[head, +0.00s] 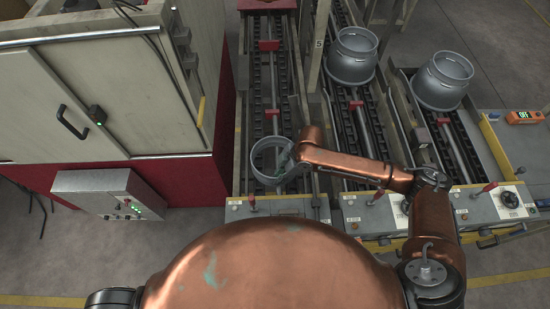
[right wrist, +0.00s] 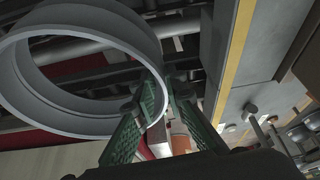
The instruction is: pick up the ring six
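A grey metal ring (head: 256,162), open in the middle, lies at the near end of the left conveyor lane. No number on it is readable. My right gripper (head: 287,166) reaches down to the ring's right side. In the right wrist view the ring (right wrist: 40,102) fills the upper left. The green-padded fingers of my right gripper (right wrist: 167,95) stand apart at the ring's near wall, one finger overlapping the ring's inside and one outside it. A gap shows between them, and I see no firm contact with the wall. My left gripper is not in view.
Two larger grey flanged cylinders stand on the middle lane (head: 354,58) and right lane (head: 442,82). A beige cabinet (head: 110,85) with a red base stands close on the left. A grey control box (head: 105,192) and lane-end panels (head: 372,218) are nearest me.

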